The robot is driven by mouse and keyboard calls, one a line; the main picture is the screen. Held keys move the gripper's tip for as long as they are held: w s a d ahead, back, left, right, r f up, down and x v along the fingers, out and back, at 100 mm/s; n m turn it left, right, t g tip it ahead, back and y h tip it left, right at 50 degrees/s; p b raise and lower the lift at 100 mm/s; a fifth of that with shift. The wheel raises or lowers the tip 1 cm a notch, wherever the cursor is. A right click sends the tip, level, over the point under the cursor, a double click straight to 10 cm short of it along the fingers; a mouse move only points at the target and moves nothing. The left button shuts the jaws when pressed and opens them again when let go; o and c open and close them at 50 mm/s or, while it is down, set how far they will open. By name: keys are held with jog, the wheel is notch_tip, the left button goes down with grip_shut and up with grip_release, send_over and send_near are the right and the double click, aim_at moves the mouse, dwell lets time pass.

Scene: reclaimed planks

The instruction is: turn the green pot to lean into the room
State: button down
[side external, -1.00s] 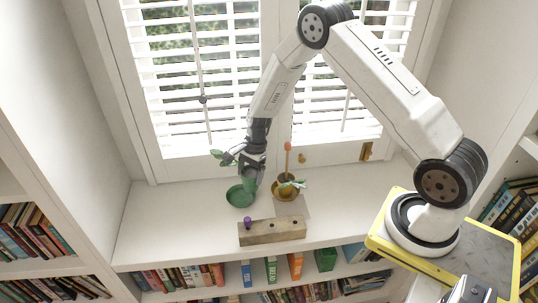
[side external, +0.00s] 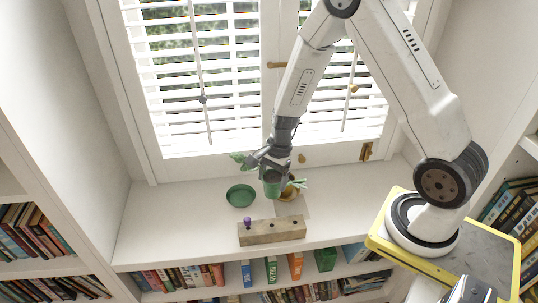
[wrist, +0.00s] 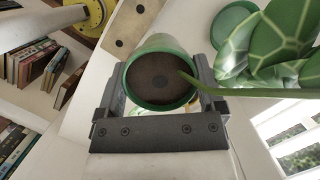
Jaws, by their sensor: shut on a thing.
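My gripper (side external: 271,168) is shut on the green pot (side external: 272,187) and holds it above the windowsill, right of the green saucer (side external: 240,195). The wrist view looks down into the pot (wrist: 160,78), with dark soil and a finger on either side. The plant's stem leans over the rim to the right there, ending in large pale-veined leaves (wrist: 285,45). In the side view the leaves (side external: 241,158) show left of the gripper. The saucer is empty and also shows in the wrist view (wrist: 234,24).
An ochre pot (side external: 289,195) with a small plant stands behind the held pot, partly hidden. A wooden block (side external: 272,231) with a purple peg (side external: 247,223) and holes lies in front. The window blinds (side external: 235,80) rise behind. The sill's left part is clear.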

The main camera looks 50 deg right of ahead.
aim_at(271, 179)
jog(key=shift+r, duration=0.15)
dwell(0.5)
jog(key=shift+r, duration=1.35)
jog(key=shift+w, duration=0.1)
jog(key=shift+w+d+f, duration=0.1)
jog(key=shift+w+f, duration=0.3)
jog(key=shift+w, duration=0.35)
jog(key=shift+w+d+f+n+g, duration=0.15)
jog(key=shift+w+f+n, duration=0.5)
jog(key=shift+w+f, duration=1.35)
jog(key=shift+w+d+f+n+g, duration=0.2)
jog(key=shift+w+f+n, duration=0.5)
jog(key=shift+w+f, duration=1.3)
jog(key=shift+w+d+f+n+g, duration=0.15)
jog(key=shift+w+f+n, duration=0.5)
jog(key=shift+w+f, duration=1.3)
jog(key=shift+w, duration=0.25)
jog(key=shift+f, duration=1.3)
